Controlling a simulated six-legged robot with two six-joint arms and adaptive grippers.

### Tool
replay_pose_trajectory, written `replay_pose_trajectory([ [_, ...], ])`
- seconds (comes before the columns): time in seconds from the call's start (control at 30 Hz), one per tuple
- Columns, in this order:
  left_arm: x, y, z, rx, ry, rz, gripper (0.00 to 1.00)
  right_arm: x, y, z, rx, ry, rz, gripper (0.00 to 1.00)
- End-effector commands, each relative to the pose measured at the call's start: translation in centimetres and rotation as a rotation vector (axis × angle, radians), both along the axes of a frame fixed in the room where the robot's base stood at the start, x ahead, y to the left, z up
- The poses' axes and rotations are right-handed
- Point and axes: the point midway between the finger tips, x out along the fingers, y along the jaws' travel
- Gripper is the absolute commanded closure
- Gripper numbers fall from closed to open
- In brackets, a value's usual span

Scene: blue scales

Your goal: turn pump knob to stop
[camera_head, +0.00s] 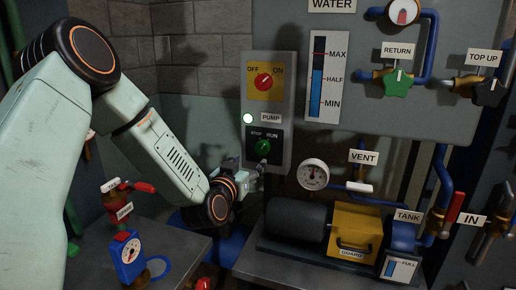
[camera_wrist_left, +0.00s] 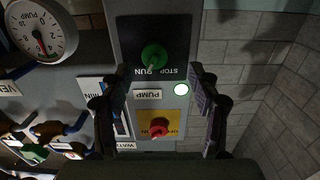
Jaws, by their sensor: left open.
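The green pump knob (camera_head: 263,147) sits on a black plate marked STOP and RUN, on the grey panel under the PUMP label (camera_head: 271,117). Its pointer looks turned slightly toward RUN. My left gripper (camera_head: 256,168) is just below and in front of the knob, apart from it. In the left wrist view, which is upside down, the knob (camera_wrist_left: 153,56) shows beyond and between the two open fingers (camera_wrist_left: 150,78). Nothing is between the fingers. My right gripper is not in view.
A red OFF/ON knob (camera_head: 263,82) and a lit white lamp (camera_head: 247,119) are above the knob. A gauge (camera_head: 313,174) stands to the right, above a dark motor (camera_head: 297,218) with a yellow guard (camera_head: 355,229). A blue-and-red device (camera_head: 127,254) stands at the lower left.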

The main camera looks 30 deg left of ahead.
Motion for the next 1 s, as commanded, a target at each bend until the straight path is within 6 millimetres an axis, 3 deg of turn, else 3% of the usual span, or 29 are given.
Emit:
replay_pose_trajectory([
  [0.23, 0.6, -0.3, 0.9, 0.064, -0.023, 0.007, 0.39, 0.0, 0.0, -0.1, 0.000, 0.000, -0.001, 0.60],
  [0.7, 6.7, 1.2, 0.7, 0.061, -0.021, 0.004, 0.39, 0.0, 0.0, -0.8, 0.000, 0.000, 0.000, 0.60],
  [1.0, 7.9, 1.7, 0.7, 0.058, -0.021, 0.004, 0.39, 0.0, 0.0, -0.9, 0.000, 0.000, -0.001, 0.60],
])
